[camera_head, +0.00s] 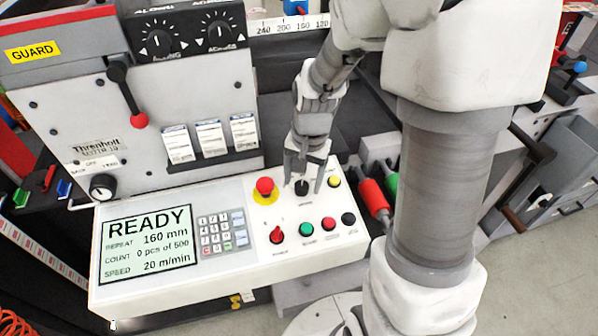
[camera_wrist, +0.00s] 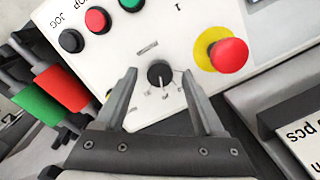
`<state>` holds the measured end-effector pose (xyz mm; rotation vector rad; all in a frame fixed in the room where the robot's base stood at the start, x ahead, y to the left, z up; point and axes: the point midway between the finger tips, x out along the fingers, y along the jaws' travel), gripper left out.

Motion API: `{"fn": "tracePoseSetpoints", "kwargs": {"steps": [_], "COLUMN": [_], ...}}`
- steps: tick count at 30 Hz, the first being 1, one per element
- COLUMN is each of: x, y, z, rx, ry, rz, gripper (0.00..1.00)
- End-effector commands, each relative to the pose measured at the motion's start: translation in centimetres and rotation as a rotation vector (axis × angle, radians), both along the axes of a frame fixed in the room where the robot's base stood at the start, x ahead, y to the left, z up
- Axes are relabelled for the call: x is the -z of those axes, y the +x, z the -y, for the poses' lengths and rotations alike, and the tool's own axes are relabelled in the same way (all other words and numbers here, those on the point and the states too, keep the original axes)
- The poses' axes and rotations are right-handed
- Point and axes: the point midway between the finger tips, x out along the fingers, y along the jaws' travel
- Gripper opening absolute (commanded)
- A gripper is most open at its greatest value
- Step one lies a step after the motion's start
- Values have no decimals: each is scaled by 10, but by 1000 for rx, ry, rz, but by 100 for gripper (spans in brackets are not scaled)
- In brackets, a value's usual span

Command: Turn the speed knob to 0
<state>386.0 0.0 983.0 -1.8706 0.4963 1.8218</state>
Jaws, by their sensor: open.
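A small black knob (camera_head: 302,187), which I take to be the speed knob, sits on the white control panel (camera_head: 345,240). It also shows in the wrist view (camera_wrist: 160,73), with a scale of fine marks around it. Its caption is too small to read. My gripper (camera_head: 303,186) points down at this knob. In the wrist view my gripper (camera_wrist: 158,76) is open, with one finger on each side of the knob and a gap to both. The display (camera_head: 150,240) reads READY, 160 mm, 0 pcs of 500 and speed 20 m/min.
A red emergency button (camera_head: 265,187) on a yellow ring stands left of the knob. A yellow button (camera_head: 334,181) is close on its right. Red, green and black controls (camera_head: 306,229) line the front. Red and green rollers (camera_head: 373,198) lie beyond the panel's right edge.

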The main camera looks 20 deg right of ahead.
Motion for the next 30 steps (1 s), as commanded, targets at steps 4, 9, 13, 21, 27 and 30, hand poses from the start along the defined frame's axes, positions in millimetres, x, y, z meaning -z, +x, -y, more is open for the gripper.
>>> {"fn": "tracePoseSetpoints", "kwargs": {"steps": [4, 9, 13, 21, 27, 30], "x": [7, 7, 7, 6, 6, 6], "y": [0, 0, 0, 0, 0, 0], "z": [-1, -1, 0, 0, 0, 0], "rx": [0, 0, 0, 0, 0, -6], "ry": [0, -1, -1, -1, -1, -2], "rz": [0, 1, 1, 1, 1, 1], "gripper": [71, 71, 60, 11, 0, 0]}}
